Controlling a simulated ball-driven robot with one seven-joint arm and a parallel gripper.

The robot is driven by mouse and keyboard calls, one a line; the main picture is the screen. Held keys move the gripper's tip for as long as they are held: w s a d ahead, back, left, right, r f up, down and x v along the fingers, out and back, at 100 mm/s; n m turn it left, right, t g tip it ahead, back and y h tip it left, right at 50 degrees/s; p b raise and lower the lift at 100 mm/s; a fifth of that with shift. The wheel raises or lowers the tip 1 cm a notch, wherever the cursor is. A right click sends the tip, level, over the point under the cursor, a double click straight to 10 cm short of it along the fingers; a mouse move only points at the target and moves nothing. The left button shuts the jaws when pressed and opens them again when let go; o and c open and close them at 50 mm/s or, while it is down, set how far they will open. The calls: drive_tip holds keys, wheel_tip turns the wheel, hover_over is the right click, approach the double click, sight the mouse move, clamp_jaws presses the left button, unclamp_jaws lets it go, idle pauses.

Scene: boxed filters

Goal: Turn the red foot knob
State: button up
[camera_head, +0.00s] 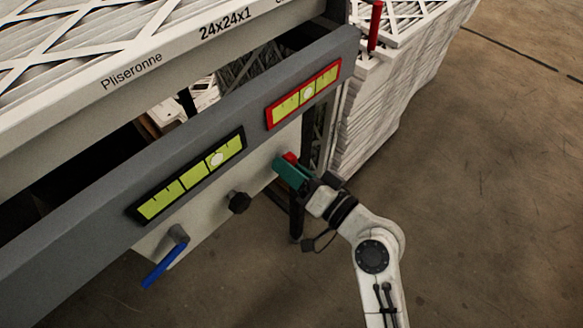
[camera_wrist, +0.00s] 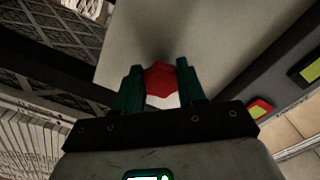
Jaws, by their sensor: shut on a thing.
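The red foot knob (camera_wrist: 160,80) shows in the wrist view between the two green fingers of my gripper (camera_wrist: 158,88). The fingers sit on either side of it, and my gripper is shut on it. The knob's front is red with a pale part nearest my gripper. In the head view a small bit of the red knob (camera_head: 291,157) shows above the green fingers of my gripper (camera_head: 284,166). The rest of it is hidden behind the fingers. The knob is on the pale panel (camera_head: 262,170) under the grey beam.
A black knob (camera_head: 239,202) and a blue handle (camera_head: 164,264) are on the same panel to the left. Above are a black-framed level (camera_head: 190,174) and a red-framed level (camera_head: 304,94). Stacked filters (camera_head: 400,85) stand behind at right. The floor (camera_head: 490,200) at right is clear.

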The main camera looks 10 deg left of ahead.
drive_tip(key=o, duration=1.1)
drive_tip(key=shift+c, duration=0.2)
drive_tip(key=shift+d, duration=0.1)
drive_tip(key=v, duration=1)
drive_tip(key=shift+s+d, duration=0.2)
drive_tip(key=shift+s, duration=0.1)
drive_tip(key=shift+f, duration=0.1)
drive_tip(key=s+d+f+g+h, duration=0.7)
drive_tip(key=s+d+f+h, duration=0.4)
drive_tip(key=d+f, duration=0.45)
drive_tip(key=s+d+f+g+h, duration=0.1)
drive_tip(key=s+d+g+h, duration=0.2)
drive_tip(key=s+d, duration=0.4)
wheel_tip(320, 180, up, 20)
drive_tip(key=s+p, duration=0.1)
drive_tip(key=p, duration=1.9)
drive_tip(key=shift+m, duration=0.4)
drive_tip(key=shift+s+r, duration=0.1)
drive_tip(key=shift+r, duration=0.05)
